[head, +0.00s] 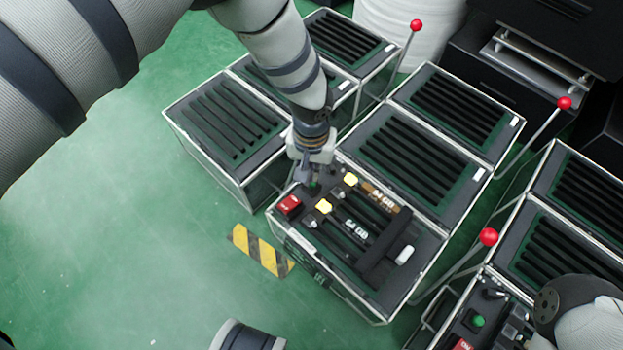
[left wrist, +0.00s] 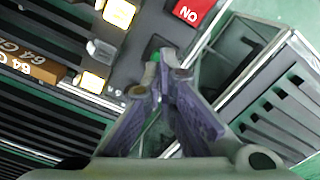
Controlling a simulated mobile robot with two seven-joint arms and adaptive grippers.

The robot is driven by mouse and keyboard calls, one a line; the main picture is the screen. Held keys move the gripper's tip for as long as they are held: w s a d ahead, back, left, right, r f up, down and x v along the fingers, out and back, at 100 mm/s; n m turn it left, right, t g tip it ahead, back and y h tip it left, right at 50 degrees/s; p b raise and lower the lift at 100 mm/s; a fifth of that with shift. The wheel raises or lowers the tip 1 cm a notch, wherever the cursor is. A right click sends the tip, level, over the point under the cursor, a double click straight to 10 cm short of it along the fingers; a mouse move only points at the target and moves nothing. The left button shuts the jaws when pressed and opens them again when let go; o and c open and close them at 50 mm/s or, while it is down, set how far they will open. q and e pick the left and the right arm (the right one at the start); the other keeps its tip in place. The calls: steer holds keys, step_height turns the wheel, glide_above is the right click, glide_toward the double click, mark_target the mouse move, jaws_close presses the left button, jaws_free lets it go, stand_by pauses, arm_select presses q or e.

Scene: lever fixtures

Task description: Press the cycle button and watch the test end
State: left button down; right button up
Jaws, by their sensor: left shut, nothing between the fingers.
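The test box (head: 338,268) in the middle has a black top with a green cycle button (head: 314,187), a red switch (head: 289,204) and two lit yellow lamps, the far one (head: 350,180) and the near one (head: 324,206). My left gripper (head: 311,178) is shut and empty, pointing down over the button. In the left wrist view its closed fingertips (left wrist: 166,74) sit right at the green button (left wrist: 155,57) and partly hide it. I cannot tell whether they press it. The red switch (left wrist: 192,11) shows just beyond. My right gripper's fingers are not visible.
Slatted boxes stand close by, at the left (head: 225,120) and behind (head: 410,160). Thin rods with red balls, one (head: 488,237) nearby, rise at the right. A similar box with a green button (head: 478,321) is at lower right. Green floor at left is free.

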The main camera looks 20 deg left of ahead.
arm_select(q)
steer(key=shift+f+b, duration=0.6)
steer(key=shift+f, duration=0.6)
stand_by(0.6)
step_height(320, 180, up, 8)
steer(key=p, duration=0.5)
